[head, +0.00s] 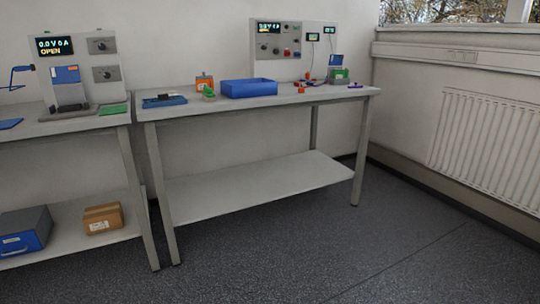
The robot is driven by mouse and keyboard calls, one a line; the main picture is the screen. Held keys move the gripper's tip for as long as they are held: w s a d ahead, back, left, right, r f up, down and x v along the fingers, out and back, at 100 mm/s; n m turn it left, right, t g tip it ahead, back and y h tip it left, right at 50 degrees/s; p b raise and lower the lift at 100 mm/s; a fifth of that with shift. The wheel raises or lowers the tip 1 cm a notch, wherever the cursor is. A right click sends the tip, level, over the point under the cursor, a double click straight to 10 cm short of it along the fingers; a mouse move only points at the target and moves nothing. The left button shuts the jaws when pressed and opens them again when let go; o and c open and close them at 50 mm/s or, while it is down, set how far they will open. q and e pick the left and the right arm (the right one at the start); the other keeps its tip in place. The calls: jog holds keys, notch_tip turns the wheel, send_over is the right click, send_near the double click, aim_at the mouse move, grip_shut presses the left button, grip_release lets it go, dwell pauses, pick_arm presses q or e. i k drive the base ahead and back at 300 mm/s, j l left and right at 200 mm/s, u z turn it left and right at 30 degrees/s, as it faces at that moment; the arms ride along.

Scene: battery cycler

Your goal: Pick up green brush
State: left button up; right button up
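I cannot clearly make out a green brush at this distance. A small green object (208,92) lies near the left part of the right bench, in front of an orange item; its shape is too small to tell. A flat green piece (114,109) lies at the right end of the left bench. A green block-like part (340,76) shows at the back right of the right bench. Neither of my grippers is in view.
A blue bin (249,94) sits on the right bench (180,109), with a dark blue tray (165,101) left of it. A panel (283,70) stands behind. A cardboard box (103,218) sits on the left bench's lower shelf. Floor in front is clear.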

aim_at(208, 96)
jog(key=i+l+u, duration=0.1)
jog(key=i+u, duration=0.3)
jog(key=i+l+u, duration=0.2)
jog(key=u, duration=0.2)
jog(key=i+l+u, duration=0.35)
